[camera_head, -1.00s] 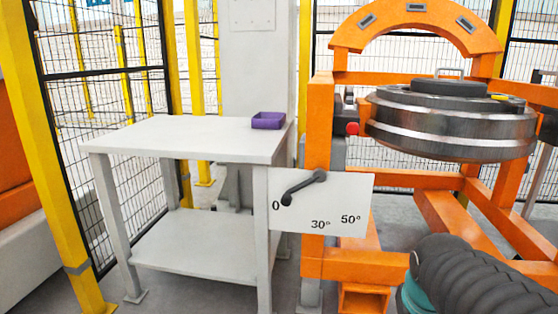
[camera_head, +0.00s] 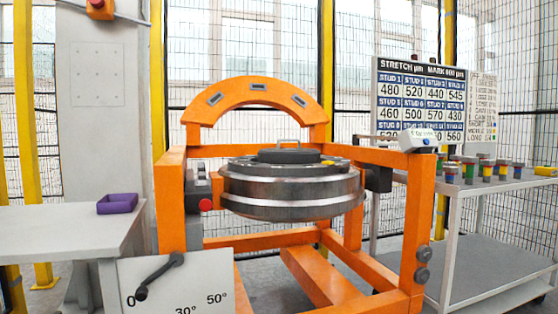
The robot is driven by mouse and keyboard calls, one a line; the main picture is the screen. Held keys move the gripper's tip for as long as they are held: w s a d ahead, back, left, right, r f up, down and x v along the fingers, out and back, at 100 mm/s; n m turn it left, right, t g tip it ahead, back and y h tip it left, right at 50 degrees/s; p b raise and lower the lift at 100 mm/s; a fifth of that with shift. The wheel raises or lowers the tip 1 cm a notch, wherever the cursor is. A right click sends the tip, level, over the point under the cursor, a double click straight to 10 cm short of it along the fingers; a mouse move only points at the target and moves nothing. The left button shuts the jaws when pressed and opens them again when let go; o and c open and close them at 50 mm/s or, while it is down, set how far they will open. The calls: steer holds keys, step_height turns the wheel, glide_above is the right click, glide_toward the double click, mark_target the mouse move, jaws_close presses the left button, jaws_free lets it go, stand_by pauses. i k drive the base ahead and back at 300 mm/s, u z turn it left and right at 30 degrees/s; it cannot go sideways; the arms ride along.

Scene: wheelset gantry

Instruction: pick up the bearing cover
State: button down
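What looks like the bearing cover (camera_head: 291,157) is a dark round disc with a light metal handle (camera_head: 289,143) on top. It lies at the middle of the top of a large steel wheel-like drum (camera_head: 290,191), which is held in the orange gantry frame. A small yellow item (camera_head: 327,162) lies on the drum's top, right of the cover. My gripper is not in view, and nothing touches the cover's handle.
A white table (camera_head: 60,232) with a purple tray (camera_head: 118,204) stands left. The orange frame (camera_head: 172,200) and its arch (camera_head: 257,91) surround the drum. A lever plate (camera_head: 205,275) is at the front. A grey cart (camera_head: 500,189) with several coloured pieces and a number board (camera_head: 418,98) stand right.

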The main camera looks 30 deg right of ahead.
mark_target(279, 155)
steer(key=k, duration=0.6)
steer(key=z, duration=0.65)
steer(key=i, duration=0.45)
steer(key=z, duration=0.75)
steer(key=i, duration=0.7)
steer(key=u, duration=0.55)
steer(key=i, duration=0.6)
steer(key=u, duration=0.8)
